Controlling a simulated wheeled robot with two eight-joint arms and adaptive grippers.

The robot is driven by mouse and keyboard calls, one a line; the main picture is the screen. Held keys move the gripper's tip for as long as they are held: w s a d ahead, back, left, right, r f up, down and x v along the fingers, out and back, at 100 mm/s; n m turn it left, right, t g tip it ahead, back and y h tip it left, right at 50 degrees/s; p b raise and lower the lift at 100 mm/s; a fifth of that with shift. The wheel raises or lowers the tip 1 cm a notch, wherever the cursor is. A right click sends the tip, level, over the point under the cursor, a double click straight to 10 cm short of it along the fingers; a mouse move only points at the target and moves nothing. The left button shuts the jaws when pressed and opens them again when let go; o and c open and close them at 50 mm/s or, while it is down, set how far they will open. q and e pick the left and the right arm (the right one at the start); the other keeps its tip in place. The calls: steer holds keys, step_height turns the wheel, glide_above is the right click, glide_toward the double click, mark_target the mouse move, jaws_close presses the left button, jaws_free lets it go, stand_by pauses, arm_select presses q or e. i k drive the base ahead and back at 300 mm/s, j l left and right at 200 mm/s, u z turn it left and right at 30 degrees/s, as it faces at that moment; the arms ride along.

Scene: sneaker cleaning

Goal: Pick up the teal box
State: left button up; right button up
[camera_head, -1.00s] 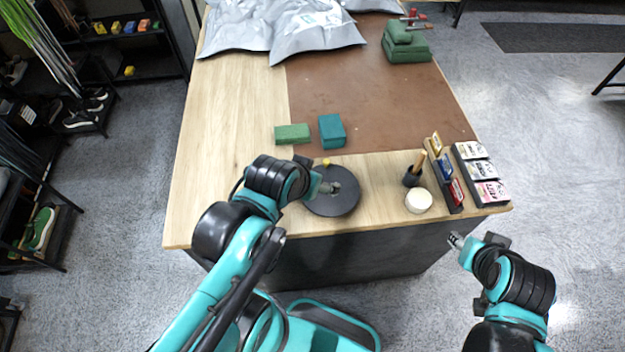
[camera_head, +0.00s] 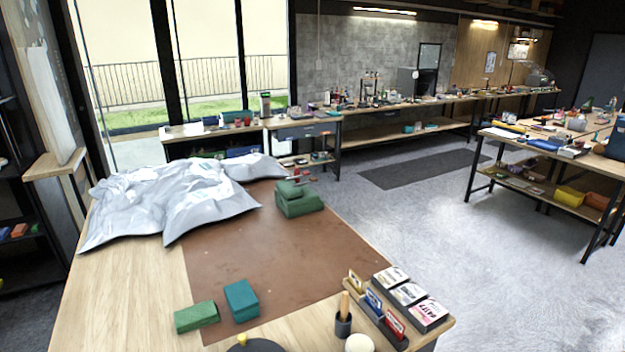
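The teal box (camera_head: 241,300) is a small block near the front of the brown mat (camera_head: 290,250) on the wooden table. A green block (camera_head: 197,316) lies just to its left, close but apart. Neither of my grippers shows in the head view now, so I cannot see where they are relative to the box or whether they hold anything. The teal box looks free, with nothing touching it.
Grey plastic bags (camera_head: 180,200) cover the table's back left. Dark green boxes (camera_head: 298,200) sit at the mat's far right. A card rack (camera_head: 385,325), a black cup (camera_head: 343,325), a white jar (camera_head: 359,343) and a dark disc (camera_head: 258,346) stand at the front.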

mark_target(243, 303)
steer(key=i+l+u, duration=0.1)
steer(key=u, duration=0.25)
steer(key=i+l+u, duration=0.2)
steer(key=u, duration=0.15)
steer(key=i+l+u, duration=0.15)
steer(key=u, duration=0.2)
